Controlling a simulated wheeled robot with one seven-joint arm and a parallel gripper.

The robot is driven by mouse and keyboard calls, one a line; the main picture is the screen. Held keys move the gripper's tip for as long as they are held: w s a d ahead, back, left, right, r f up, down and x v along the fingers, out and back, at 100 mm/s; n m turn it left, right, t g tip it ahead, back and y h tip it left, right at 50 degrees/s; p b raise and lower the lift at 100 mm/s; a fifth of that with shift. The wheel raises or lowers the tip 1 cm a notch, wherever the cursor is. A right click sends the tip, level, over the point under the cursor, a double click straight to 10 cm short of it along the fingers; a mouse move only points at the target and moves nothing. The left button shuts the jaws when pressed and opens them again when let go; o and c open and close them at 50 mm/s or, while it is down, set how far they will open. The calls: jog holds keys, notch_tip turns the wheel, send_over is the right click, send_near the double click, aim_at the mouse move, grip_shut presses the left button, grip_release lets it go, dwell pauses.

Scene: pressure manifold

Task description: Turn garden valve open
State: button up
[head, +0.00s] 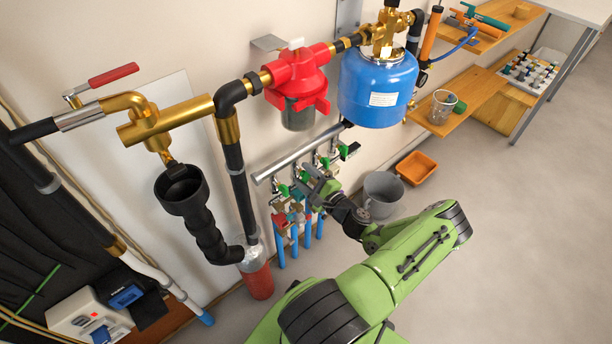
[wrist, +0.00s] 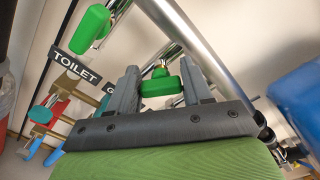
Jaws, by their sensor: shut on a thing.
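A silver manifold pipe (head: 290,163) runs along the wall with several green-handled valves and blue pipes (head: 281,250) below. My gripper (head: 318,184) reaches in among these valves from the right. In the wrist view my gripper (wrist: 160,74) has its two grey fingers on either side of a green valve handle (wrist: 158,87) and is shut on it. A label beginning with "G" (wrist: 108,88) shows beside the left finger; the finger hides the rest. A "TOILET" label (wrist: 76,66) and another green handle (wrist: 94,27) are to the left.
A blue tank (head: 377,88) and a red filter housing (head: 297,78) hang above the manifold. A grey bucket (head: 383,190) and an orange tub (head: 416,167) stand on the floor at the right. A black drain pipe (head: 234,165) stands left of the valves. The floor at right is clear.

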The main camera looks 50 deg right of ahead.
jog(key=n, duration=0.6)
jog(key=shift+f+n, duration=0.2)
jog(key=shift+n, duration=0.2)
dwell(0.3)
jog(key=o, duration=1)
jog(key=shift+c, duration=0.2)
jog(key=p+v, duration=0.3)
jog(key=v, duration=1.2)
jog(key=shift+s, duration=0.4)
jog(key=shift+a, duration=0.15)
